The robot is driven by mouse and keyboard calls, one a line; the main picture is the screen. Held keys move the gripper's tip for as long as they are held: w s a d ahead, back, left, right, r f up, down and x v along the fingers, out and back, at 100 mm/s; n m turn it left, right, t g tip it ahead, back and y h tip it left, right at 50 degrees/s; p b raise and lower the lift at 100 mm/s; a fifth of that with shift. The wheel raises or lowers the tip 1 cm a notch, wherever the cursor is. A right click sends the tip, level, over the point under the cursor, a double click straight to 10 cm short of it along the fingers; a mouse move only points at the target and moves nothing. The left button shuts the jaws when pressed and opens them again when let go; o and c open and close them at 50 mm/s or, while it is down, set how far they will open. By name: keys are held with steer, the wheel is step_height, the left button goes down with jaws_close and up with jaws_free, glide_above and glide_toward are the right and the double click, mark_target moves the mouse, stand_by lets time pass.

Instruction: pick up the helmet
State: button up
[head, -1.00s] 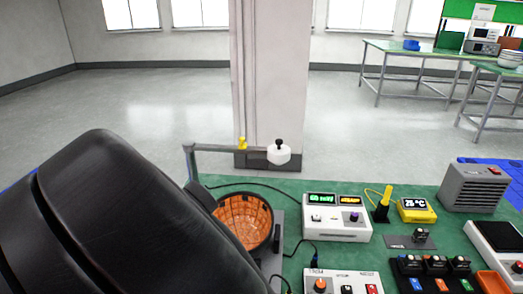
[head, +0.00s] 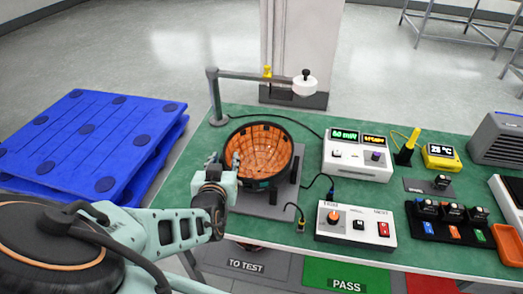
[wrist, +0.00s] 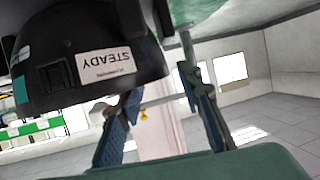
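The helmet (head: 287,150) is a dark bowl with an orange lining, lying open side up on a grey stand at the table's left end. In the wrist view the helmet (wrist: 70,45) fills the upper left as a black shell with an upside-down "STEADY" label. My gripper (head: 224,161) is at the helmet's left rim in the head view. In the wrist view my gripper (wrist: 165,110) has its two blue-padded fingers spread apart, with nothing visibly held between them. The left finger overlaps the helmet's edge; I cannot tell whether they touch.
A post with a horizontal arm (head: 250,76) and white knob (head: 305,84) stands behind the helmet. A white meter box (head: 357,155) and a switch box (head: 355,226) stand to the right, with cables near the stand. A blue pallet (head: 90,140) lies left.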

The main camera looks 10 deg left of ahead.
mark_target(225, 155)
steer(key=x, duration=0.5)
steer(key=shift+w+a, duration=0.15)
steer(key=shift+w, duration=0.05)
steer(key=shift+r, duration=0.1)
steer(key=shift+c, duration=0.2)
jaws_close()
